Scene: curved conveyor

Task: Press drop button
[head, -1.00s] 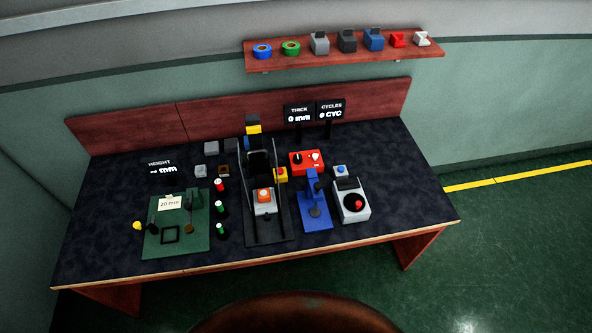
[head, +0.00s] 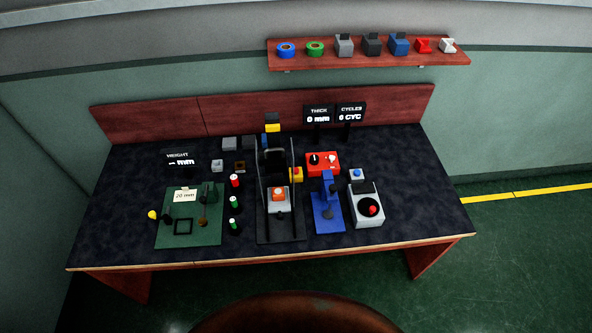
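Several button-like controls show on the workbench; no label marks which is the drop button. A yellow box (head: 296,175) with a small red top stands against the right side of a black twin-rail frame (head: 262,222). A blue button (head: 357,173) sits on a small white box right of the frame. Inside the frame, an orange block (head: 279,194) rests on a light grey base. A red box (head: 323,164) with a black knob and a pale knob stands behind. Neither of my grippers is in view.
The dark bench top (head: 125,185) also holds a green plate (head: 209,232), a blue stand (head: 325,217), a white unit with a red knob (head: 367,212) and several small bottles. Displays stand at the back. A wall shelf (head: 369,56) holds tape rolls and small blocks. The bench's left end is mostly clear.

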